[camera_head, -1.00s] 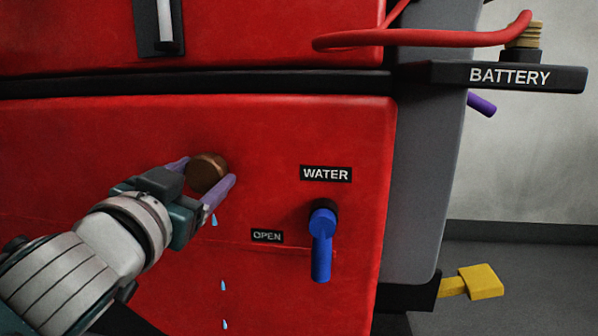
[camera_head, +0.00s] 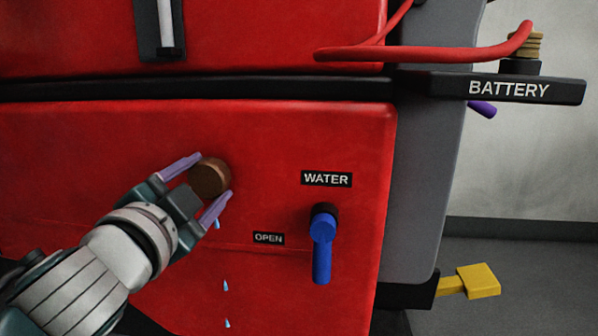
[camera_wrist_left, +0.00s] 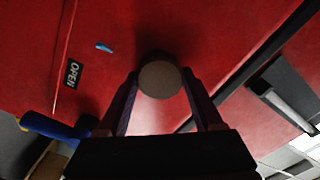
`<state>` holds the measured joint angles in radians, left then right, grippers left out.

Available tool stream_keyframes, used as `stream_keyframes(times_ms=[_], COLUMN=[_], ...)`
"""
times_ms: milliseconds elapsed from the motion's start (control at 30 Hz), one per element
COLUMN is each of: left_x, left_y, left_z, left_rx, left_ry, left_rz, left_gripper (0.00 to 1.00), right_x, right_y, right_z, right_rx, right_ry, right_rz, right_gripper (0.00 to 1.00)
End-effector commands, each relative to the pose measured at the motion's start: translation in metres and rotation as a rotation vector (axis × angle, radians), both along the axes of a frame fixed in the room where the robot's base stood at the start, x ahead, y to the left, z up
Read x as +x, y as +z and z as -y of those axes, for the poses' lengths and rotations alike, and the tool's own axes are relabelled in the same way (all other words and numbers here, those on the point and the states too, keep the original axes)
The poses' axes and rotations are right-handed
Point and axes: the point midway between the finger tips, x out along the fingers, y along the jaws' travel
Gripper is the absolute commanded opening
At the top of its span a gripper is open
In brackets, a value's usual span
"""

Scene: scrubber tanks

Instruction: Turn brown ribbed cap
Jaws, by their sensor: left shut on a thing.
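The brown ribbed cap (camera_head: 209,178) sits on the red tank's front face, left of the WATER label. My left gripper (camera_head: 198,182) reaches it from the lower left, with one purple finger above left of the cap and one below right. The fingers are shut on the cap. In the left wrist view the cap's round end (camera_wrist_left: 159,80) shows between the two fingertips (camera_wrist_left: 160,88). The cap's ribs are hard to make out. Blue drops (camera_head: 226,286) show on the red face below the cap. My right gripper is not in view.
A blue valve handle (camera_head: 322,250) hangs down under the WATER label (camera_head: 326,179), beside an OPEN label (camera_head: 268,239). A BATTERY shelf (camera_head: 510,88) with a red cable (camera_head: 430,54) juts out at upper right. A yellow pedal (camera_head: 478,281) sticks out at lower right.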

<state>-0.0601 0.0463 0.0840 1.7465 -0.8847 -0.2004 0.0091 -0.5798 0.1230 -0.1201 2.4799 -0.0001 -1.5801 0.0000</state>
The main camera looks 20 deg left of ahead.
Motion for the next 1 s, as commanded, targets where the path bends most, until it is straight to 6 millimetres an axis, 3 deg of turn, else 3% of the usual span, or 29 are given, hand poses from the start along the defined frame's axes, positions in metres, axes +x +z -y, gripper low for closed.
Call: stream_keyframes(times_ms=[500,1000], left_x=[0.0003,0.0003], left_y=[0.0001,-0.0002], left_z=[0.0002,0.0003], left_rx=[0.333,0.401], left_ry=[0.000,0.000], left_rz=[-0.079,-0.095], left_gripper=[0.12,0.12], right_x=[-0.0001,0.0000], right_y=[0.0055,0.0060], right_z=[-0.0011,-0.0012], right_rx=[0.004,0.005], right_ry=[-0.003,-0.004], right_rz=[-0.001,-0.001], right_gripper=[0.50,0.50])
